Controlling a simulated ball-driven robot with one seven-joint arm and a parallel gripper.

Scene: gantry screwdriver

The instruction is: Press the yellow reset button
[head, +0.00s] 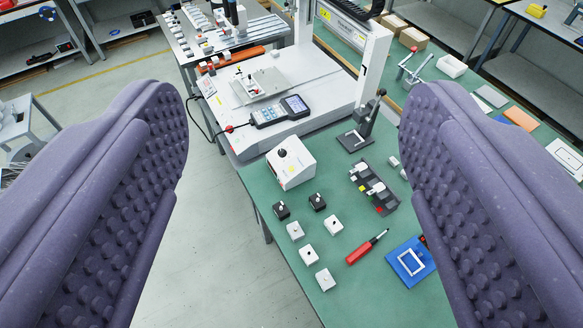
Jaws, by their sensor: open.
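My gripper (296,100) shows as two purple studded fingers, one at each side of the view. It is wide open, with nothing between the fingers. Beyond them, on the green bench, stands a white gantry screwdriver machine (318,78) with a grey pendant (280,111) on its front. A white control box (291,163) with a black knob stands in front of it.
Small black and white blocks, a red screwdriver (366,247) and a blue tray (409,261) lie on the green bench (345,272). A black lever press (362,128) stands behind. A side bench (187,48) with several parts is at the back left. Grey floor is clear at left.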

